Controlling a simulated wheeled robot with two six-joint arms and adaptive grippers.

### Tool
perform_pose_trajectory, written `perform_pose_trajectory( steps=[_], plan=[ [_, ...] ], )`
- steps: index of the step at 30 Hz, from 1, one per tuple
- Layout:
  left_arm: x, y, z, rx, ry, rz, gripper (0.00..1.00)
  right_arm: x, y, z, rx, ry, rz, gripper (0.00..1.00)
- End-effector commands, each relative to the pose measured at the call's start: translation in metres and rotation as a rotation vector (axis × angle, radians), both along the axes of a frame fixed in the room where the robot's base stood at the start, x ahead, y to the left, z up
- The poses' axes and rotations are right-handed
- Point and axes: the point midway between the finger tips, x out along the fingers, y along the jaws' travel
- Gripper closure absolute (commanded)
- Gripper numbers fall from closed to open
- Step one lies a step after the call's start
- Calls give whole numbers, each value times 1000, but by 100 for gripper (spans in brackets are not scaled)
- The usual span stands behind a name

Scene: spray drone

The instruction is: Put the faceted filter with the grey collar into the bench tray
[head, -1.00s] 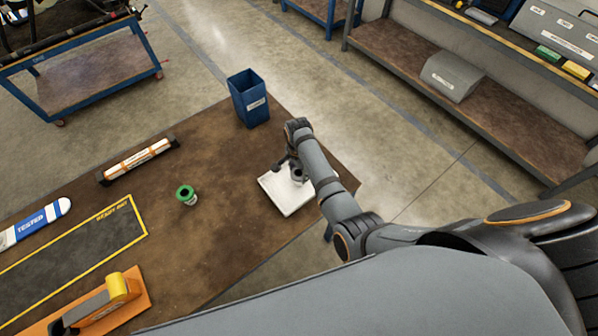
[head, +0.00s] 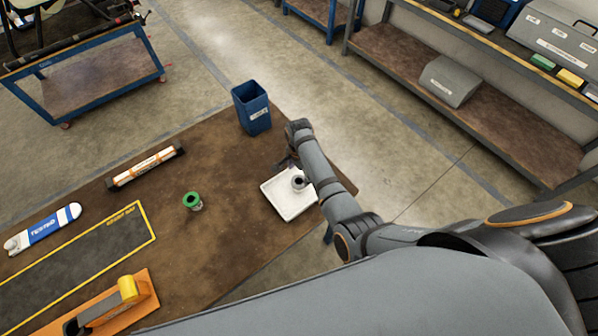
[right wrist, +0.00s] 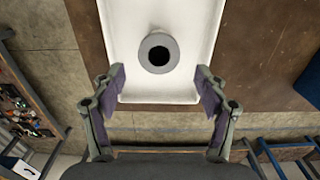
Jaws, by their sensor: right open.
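The filter with the grey collar (head: 299,182) stands in the white bench tray (head: 292,206), near its far right side. In the right wrist view its grey ring with a dark hole (right wrist: 173,53) faces up, over the white tray floor (right wrist: 125,30). The facets are too small to make out. My right gripper (head: 287,163) is by the tray's far edge, partly hidden by my arm. In the right wrist view its fingers (right wrist: 159,82) are spread apart, with nothing between them and the filter clear of them. My left gripper is not in view.
A filter with a green collar (head: 193,201) stands mid-bench. A blue bin (head: 252,108) is at the far corner. A white-orange cylinder in a rack (head: 146,166), a marked dark mat (head: 80,255) and an orange fixture (head: 120,300) lie left. Bench between tray and green filter is clear.

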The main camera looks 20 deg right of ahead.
Motion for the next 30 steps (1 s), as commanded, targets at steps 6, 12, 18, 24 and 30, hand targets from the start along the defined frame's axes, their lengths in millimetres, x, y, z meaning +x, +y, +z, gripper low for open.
perform_pose_trajectory(
  steps=[6,12,18,24,30],
  plan=[
    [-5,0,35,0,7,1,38,1,0,51,0,-2,0,27],
    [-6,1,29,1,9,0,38,0,0,69,1,0,0,27],
    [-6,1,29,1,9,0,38,0,0,72,0,0,0,27],
    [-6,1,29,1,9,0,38,0,0,72,0,0,0,27],
    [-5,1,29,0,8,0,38,-1,-2,71,-1,-1,6,27]
  ],
)
